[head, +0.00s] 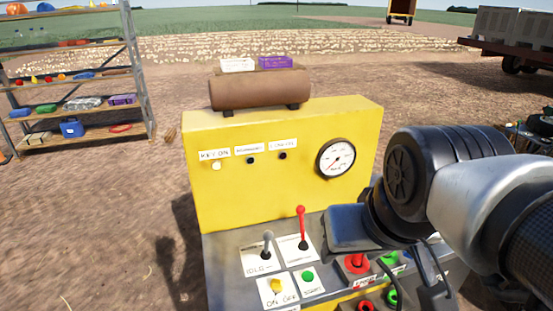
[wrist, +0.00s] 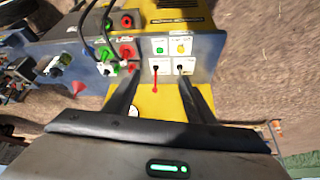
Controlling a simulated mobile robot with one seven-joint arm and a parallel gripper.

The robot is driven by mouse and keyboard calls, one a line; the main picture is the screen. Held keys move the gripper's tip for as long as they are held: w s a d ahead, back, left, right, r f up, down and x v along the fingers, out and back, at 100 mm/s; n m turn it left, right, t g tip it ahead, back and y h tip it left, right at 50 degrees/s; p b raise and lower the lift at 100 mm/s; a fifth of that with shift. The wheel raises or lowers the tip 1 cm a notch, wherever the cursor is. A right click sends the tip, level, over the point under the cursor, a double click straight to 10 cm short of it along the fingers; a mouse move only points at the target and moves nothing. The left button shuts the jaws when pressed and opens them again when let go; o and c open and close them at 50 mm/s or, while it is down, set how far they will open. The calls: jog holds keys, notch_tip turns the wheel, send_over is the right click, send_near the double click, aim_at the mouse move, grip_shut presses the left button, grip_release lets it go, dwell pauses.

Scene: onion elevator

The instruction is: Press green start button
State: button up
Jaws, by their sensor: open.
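The green start button (head: 308,276) is a small round button on a white label marked START, on the sloping grey panel of the yellow machine (head: 235,190). It sits just right of the yellow ON/OFF switch (head: 276,286). In the wrist view the green button (wrist: 159,50) shows beyond the fingertips, roughly in line with the gap between them. My gripper (wrist: 160,80) is open, with nothing between its fingers. In the head view my arm comes in from the right and covers part of the panel; the fingers are right of the button, apart from it.
A red-knobbed lever (head: 302,228) and a black-knobbed lever (head: 267,243) stand behind the button. Red and green connectors (head: 357,263) with black cables crowd the panel's right side. A pressure gauge (head: 336,158) is on the upright face. Shelves (head: 75,85) stand at left; dirt ground is open.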

jog(key=shift+w+a, duration=0.15)
jog(key=shift+a, duration=0.05)
jog(key=shift+c, duration=0.6)
grip_shut()
dwell(0.8)
